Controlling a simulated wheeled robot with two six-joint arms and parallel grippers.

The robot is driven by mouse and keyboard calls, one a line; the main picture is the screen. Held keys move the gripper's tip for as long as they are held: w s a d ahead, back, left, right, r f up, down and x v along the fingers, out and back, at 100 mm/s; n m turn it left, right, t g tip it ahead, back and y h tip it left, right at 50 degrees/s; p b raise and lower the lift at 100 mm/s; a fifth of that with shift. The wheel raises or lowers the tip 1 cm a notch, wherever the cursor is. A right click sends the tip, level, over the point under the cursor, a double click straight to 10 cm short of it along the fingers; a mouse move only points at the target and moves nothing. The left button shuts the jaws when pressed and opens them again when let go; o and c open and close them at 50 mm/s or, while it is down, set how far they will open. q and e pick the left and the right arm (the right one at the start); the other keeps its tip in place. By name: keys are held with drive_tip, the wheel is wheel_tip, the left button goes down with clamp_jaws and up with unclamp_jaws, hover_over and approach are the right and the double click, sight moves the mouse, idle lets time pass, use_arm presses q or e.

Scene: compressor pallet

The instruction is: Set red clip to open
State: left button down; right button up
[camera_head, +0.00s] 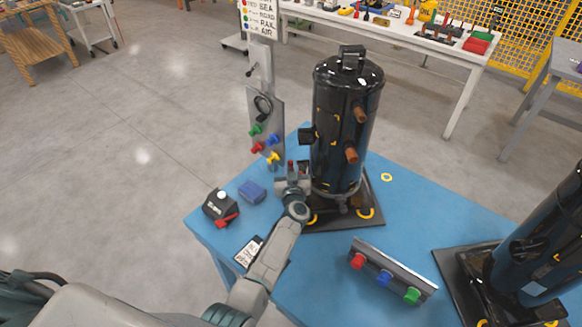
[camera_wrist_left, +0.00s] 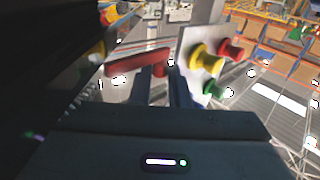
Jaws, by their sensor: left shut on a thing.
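The red clip shows in the left wrist view as a red bar (camera_wrist_left: 137,62), slightly tilted, at the tips of my left gripper (camera_wrist_left: 160,82). In the head view, small red parts (camera_head: 291,167) show at the same gripper (camera_head: 293,177), close to the left side of the black compressor (camera_head: 345,120). The left gripper is shut on the red clip. The fingers hide part of it, and I cannot tell its setting. My right gripper is not in view.
A grey panel (camera_head: 279,110) with coloured knobs stands just behind the gripper. On the blue table (camera_head: 330,265) are a black box with a white button (camera_head: 216,207), a blue block (camera_head: 252,192) and a knob rail (camera_head: 397,266). A second compressor (camera_head: 545,240) stands right.

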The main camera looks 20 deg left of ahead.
use_arm(q)
drive_tip(key=c, duration=1.4)
unclamp_jaws()
drive_tip(key=shift+o, duration=0.2)
drive_tip(key=v, duration=1)
drive_tip(key=shift+s+d, duration=0.15)
drive_tip(key=shift+s, duration=0.2)
